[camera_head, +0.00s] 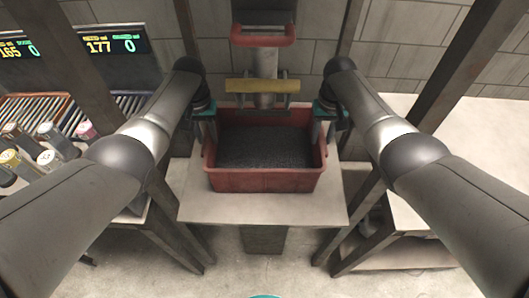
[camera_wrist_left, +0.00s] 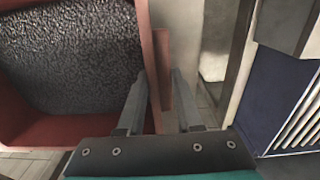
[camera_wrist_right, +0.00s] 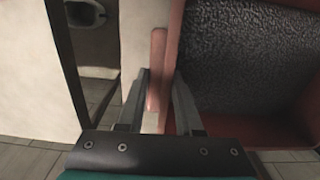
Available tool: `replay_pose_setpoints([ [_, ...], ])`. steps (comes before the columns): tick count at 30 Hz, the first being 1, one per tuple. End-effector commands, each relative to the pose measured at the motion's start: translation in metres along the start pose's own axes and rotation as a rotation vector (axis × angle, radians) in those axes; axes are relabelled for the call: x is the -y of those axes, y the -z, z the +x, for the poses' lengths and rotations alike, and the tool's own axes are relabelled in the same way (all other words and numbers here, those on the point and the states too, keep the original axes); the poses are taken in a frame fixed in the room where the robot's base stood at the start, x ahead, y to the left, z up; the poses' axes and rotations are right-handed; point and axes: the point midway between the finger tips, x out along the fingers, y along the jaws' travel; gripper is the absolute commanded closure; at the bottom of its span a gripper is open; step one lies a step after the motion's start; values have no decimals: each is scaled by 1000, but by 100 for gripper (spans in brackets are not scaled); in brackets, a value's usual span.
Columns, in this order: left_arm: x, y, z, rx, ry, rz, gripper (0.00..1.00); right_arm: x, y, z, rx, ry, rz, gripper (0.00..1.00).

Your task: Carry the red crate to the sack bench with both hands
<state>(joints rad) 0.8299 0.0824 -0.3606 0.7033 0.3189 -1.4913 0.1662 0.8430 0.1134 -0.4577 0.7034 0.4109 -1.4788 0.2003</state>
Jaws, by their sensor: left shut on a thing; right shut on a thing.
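I cannot tell which bench is the sack bench.
A post with a red bar (camera_head: 263,38) and a yellow bar (camera_head: 262,86) stands behind the crate. A pale bench (camera_head: 478,140) is at the right. Dark frame legs stand on both sides.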

Motion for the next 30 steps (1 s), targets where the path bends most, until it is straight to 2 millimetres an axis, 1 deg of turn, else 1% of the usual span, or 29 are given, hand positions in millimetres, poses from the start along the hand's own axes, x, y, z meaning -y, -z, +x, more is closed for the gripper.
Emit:
replay_pose_setpoints([
  [4, 0, 0, 0, 0, 0, 1, 100, 0, 0, 0, 0, -1, 0, 100],
  [5, -1, 2, -3, -7, -1, 1, 100, 0, 2, -3, -7, 0, -1, 100],
  [13, -1, 2, -6, -6, -1, 1, 100, 1, 2, -6, -6, 1, -1, 100],
  [24, -1, 2, -24, -7, -1, 1, 100, 1, 2, -24, -7, 1, -1, 100],
  [30, -1, 2, -29, -7, -1, 1, 100, 1, 2, -29, -7, 1, -1, 100],
])
